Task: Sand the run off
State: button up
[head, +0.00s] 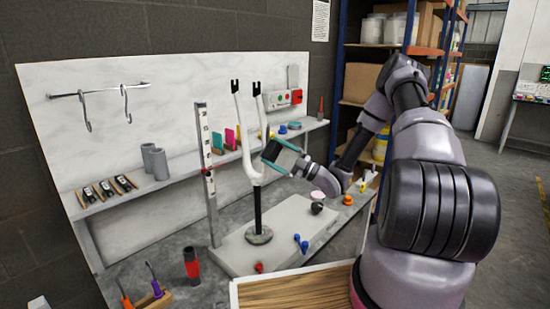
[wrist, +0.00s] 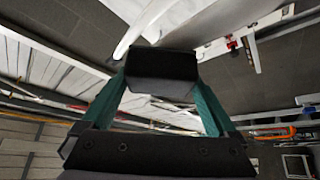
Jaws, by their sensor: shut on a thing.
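A white fork (head: 249,150) stands upright, prongs up, on a black post (head: 257,208) with a round foot. My gripper (head: 280,157), with teal fingers, is shut on a dark block (head: 271,150) just right of the fork's stem. In the wrist view the block (wrist: 162,66) sits between the fingertips, and the white fork (wrist: 150,25) curves right beyond it. I cannot tell whether the block touches the fork. The run in the paint is too small to make out or is hidden behind the block.
A light slab (head: 285,229) carries the post, with small red and blue knobs near its front. A slotted upright (head: 206,165) stands left of the fork. Grey cylinders (head: 155,162) and coloured pieces sit on the back shelf. Hooks (head: 125,103) hang at the upper left.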

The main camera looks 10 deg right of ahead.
aim_at(264, 119)
jog(key=shift+r, duration=3.2)
jog(key=shift+w+a+r, duration=0.1)
jog(key=shift+r, duration=0.85)
jog(key=shift+w+a+r, duration=0.1)
jog(key=shift+r, duration=0.8)
jog(key=shift+s+d+f, duration=0.1)
jog(key=shift+f, duration=1.8)
jog(key=shift+s+d+f, duration=0.1)
jog(key=shift+f, duration=1.75)
notch_tip(264, 119, down, 7)
jog(key=shift+f, duration=0.1)
jog(key=shift+s+d, duration=0.85)
jog(key=shift+s, duration=0.35)
jog(key=shift+s+d, duration=0.85)
jog(key=shift+s, duration=0.3)
jog(key=shift+s+d, duration=0.1)
